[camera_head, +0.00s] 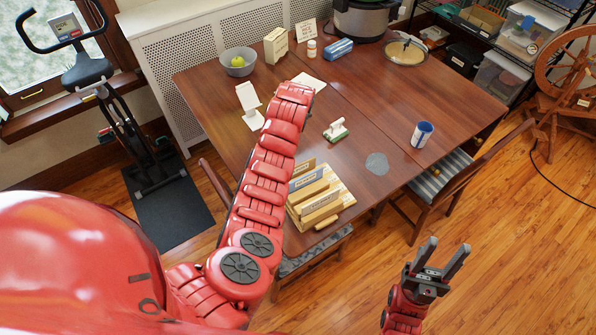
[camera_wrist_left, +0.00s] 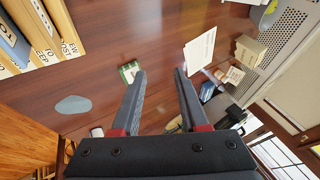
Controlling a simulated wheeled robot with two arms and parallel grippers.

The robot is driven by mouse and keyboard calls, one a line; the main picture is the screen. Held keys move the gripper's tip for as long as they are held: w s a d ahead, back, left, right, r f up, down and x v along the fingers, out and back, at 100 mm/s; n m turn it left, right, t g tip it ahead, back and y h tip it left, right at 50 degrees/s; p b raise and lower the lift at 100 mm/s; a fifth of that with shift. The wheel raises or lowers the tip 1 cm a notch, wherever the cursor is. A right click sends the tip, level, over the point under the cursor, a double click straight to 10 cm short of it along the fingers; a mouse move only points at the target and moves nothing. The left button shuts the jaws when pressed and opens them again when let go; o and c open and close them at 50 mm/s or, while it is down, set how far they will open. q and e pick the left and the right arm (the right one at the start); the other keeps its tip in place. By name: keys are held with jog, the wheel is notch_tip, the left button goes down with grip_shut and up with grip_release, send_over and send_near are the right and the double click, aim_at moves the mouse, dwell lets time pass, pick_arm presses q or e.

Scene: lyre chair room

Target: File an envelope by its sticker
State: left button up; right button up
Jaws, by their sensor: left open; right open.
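A wooden sorter with labelled slots (camera_head: 320,203) stands on the near edge of the table; its labels also show in the left wrist view (camera_wrist_left: 42,35). One white sheet also shows in the left wrist view (camera_wrist_left: 200,48); I cannot tell which. No sticker is legible. My left gripper (camera_wrist_left: 160,72) is open and empty above the table. My right gripper (camera_head: 446,246) is open and empty, over the floor.
A green-and-white block (camera_head: 336,131), a grey round patch (camera_head: 377,164) and a blue-and-white cup (camera_head: 422,134) are on the table (camera_head: 385,115). A bowl (camera_head: 238,62), a box, a bottle and a cooker stand at the back. Chairs flank the table.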

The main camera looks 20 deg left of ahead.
pick_arm(q)
jog(key=s+d+r+g+h, duration=0.1)
jog(key=s+d+r+g, duration=0.15)
jog(key=s, duration=0.35)
jog(key=s+d+r+g+h, duration=0.1)
jog(key=s+r+g, duration=0.2)
jog(key=s+g, duration=0.15)
jog(key=b, duration=0.5)
send_over(298, 166)
jog(key=shift+m, duration=0.3)
notch_tip(298, 166, down, 12)
jog(key=shift+w+a+r, duration=0.1)
jog(key=shift+w+r, duration=0.05)
jog(key=shift+r, duration=0.05)
jog(key=shift+f, duration=0.25)
jog(key=shift+f+p, duration=0.3)
jog(key=shift+p, duration=0.25)
notch_tip(298, 166, down, 3)
jog(key=shift+f+p, duration=0.1)
jog(key=shift+p, duration=0.85)
jog(key=shift+f, duration=0.75)
grip_shut()
